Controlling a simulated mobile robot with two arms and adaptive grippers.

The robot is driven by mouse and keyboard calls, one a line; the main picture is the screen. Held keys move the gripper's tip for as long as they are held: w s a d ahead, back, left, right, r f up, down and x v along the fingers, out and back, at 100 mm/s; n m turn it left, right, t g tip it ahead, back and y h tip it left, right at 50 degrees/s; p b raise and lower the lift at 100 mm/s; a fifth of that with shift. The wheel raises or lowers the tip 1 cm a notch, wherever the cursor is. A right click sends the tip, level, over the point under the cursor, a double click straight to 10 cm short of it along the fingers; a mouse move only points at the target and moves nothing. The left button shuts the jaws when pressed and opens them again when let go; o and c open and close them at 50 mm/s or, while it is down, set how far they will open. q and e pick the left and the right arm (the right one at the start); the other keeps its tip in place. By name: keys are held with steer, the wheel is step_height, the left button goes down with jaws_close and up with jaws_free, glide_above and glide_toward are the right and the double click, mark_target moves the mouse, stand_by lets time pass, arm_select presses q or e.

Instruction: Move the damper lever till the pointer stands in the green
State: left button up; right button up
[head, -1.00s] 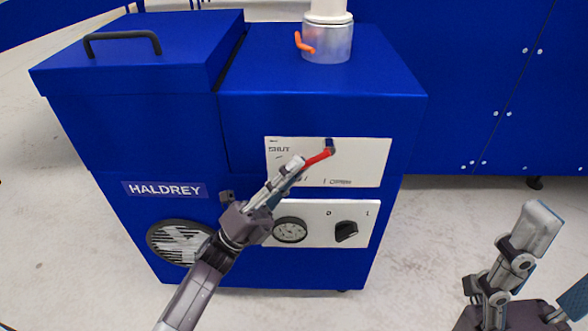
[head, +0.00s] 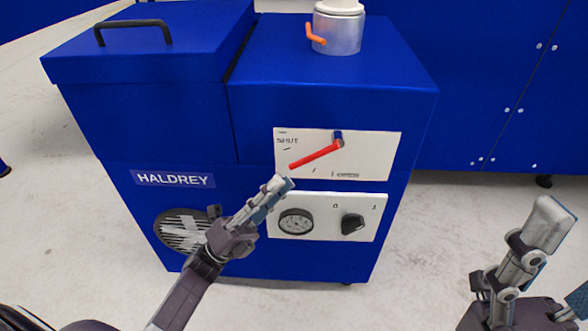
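The red damper lever (head: 315,154) is on the white upper panel (head: 375,150) of the blue machine. It slants down and left from its dark pivot, below the word SHUT; another marking sits at the panel's lower right. My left gripper (head: 284,184) is just below the lever's free end, seemingly apart from it. Its fingers look close together, but I cannot tell open from shut. A round gauge (head: 296,222) is on the lower panel; its pointer and any green are too small to read. My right gripper (head: 548,218) is at the far right, away from the machine.
A black knob (head: 353,223) sits right of the gauge. The lid has a black handle (head: 133,25).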

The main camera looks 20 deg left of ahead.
arm_select(q)
steer(key=shift+v, duration=2.35)
